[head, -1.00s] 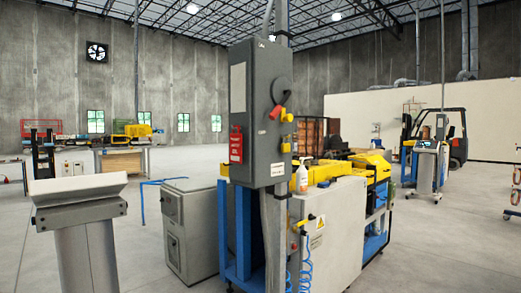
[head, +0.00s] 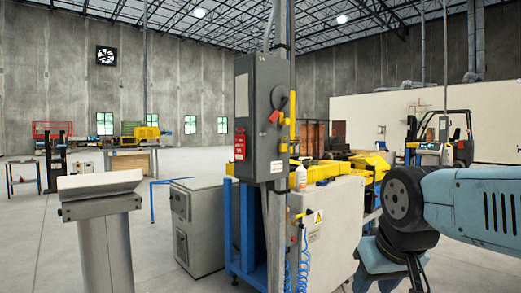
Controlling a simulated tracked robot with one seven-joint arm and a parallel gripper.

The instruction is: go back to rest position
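My light blue arm (head: 470,205) with its dark round joint (head: 400,200) shows at the right edge of the head view. A lower part of it runs down out of the bottom of the picture. I cannot make out my gripper or its fingers, so whether it is open or shut does not show. No copper tube is seen.
A white cabinet (head: 325,235) is close beside my arm. A grey pedestal (head: 102,235) stands at left. A forklift (head: 455,140) is far right. Open floor lies at left.

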